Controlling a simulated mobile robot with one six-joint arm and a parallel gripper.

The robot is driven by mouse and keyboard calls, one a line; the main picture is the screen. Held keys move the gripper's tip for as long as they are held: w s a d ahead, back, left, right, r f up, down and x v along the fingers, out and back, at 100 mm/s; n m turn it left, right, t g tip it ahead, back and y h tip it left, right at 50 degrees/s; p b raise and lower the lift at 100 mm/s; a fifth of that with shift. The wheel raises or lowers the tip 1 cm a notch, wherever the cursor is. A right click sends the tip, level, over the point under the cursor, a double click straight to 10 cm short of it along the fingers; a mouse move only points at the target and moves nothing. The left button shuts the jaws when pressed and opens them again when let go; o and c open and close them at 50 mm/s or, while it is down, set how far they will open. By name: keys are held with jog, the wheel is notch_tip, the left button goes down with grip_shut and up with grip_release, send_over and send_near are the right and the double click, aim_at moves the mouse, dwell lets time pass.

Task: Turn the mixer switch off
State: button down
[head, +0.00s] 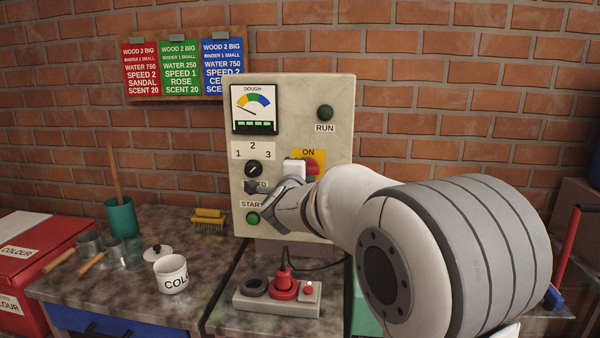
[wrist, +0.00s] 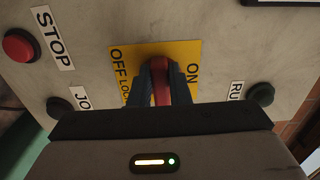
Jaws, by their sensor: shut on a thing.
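The mixer switch is a red handle (wrist: 160,78) on a yellow plate (wrist: 128,53) lettered ON, OFF and LOCK. In the wrist view, the handle sits about midway between the ON and OFF lettering. My gripper (wrist: 163,88) is shut on the handle, with one dark finger on each side. In the head view, the red handle (head: 313,166) shows just below the ON lettering at the right of the control panel (head: 340,100). My gripper and wrist hide the lower part of the plate there.
The panel also carries a dial (head: 254,170), a green start button (head: 253,218), a dark run button (head: 325,112) and a red stop button (wrist: 18,46). A cup (head: 171,275) and a socket block (head: 277,296) stand on the counter below. The brick wall is behind.

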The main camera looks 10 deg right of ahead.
jog(key=c, duration=1.4)
grip_release()
jog(key=shift+o, duration=0.2)
jog(key=v, duration=0.7)
jog(key=shift+s, duration=0.35)
jog(key=shift+a, duration=0.15)
